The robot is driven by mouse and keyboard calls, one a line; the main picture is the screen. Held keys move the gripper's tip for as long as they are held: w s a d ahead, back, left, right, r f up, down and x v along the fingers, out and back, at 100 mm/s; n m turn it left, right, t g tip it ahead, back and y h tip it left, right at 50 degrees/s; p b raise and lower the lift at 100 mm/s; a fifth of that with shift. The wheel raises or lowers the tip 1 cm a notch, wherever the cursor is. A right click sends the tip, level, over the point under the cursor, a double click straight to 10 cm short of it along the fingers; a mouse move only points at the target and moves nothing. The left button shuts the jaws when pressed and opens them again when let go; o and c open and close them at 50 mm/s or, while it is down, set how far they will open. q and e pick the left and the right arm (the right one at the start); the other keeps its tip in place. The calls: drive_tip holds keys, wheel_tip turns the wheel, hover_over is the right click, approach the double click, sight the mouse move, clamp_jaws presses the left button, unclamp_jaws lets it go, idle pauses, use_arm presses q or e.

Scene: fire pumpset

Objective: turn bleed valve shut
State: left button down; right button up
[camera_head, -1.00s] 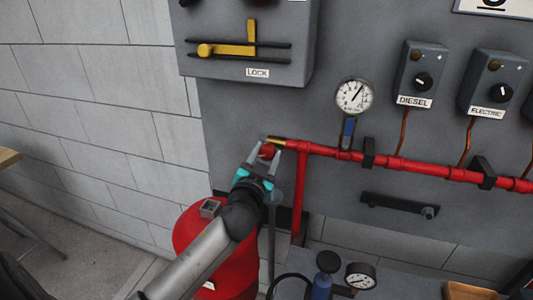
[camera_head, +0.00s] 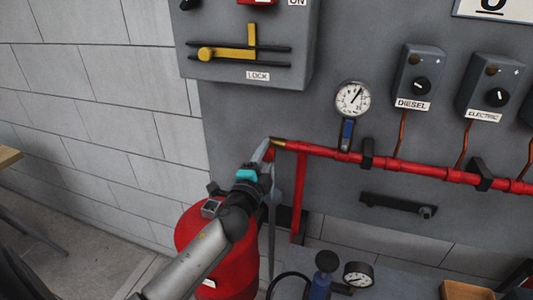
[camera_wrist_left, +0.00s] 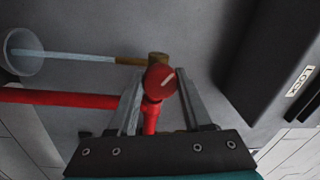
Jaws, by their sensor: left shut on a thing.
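The bleed valve's round red knob (camera_wrist_left: 160,80) has a white mark that lies slanted in the left wrist view. It sits at the brass fitting (camera_wrist_left: 156,60) on the left end of the red pipe; the brass end also shows in the head view (camera_head: 277,141). My left gripper (camera_head: 267,148) is shut on the knob, one finger on each side, as the left wrist view shows (camera_wrist_left: 160,76). In the head view the fingers, seen nearly edge-on, mostly hide the knob. My right gripper is not in view.
A pressure gauge (camera_head: 353,99) stands above the red pipe (camera_head: 405,165). The grey LOCK box (camera_head: 245,70) hangs above, and a red tank (camera_head: 228,262) stands below. A clear tube ends in a cup (camera_wrist_left: 24,52). Diesel (camera_head: 418,78) and electric (camera_head: 494,82) switch boxes are at right.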

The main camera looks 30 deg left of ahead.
use_arm(q)
drive_tip(key=m, duration=0.3)
drive_tip(key=m+p, duration=0.1)
drive_tip(key=m, duration=0.2)
drive_tip(key=shift+a+r+h, duration=0.1)
drive_tip(key=shift+r+h, duration=0.1)
drive_tip(key=shift+h, duration=0.1)
drive_tip(key=m+p, duration=0.2)
drive_tip(key=m, duration=0.4)
drive_tip(key=shift+h, duration=0.4)
drive_tip(key=shift+m, duration=0.3)
drive_tip(key=shift+c, duration=1.8)
unclamp_jaws()
drive_tip(key=shift+f, duration=0.1)
drive_tip(key=shift+f, duration=0.1)
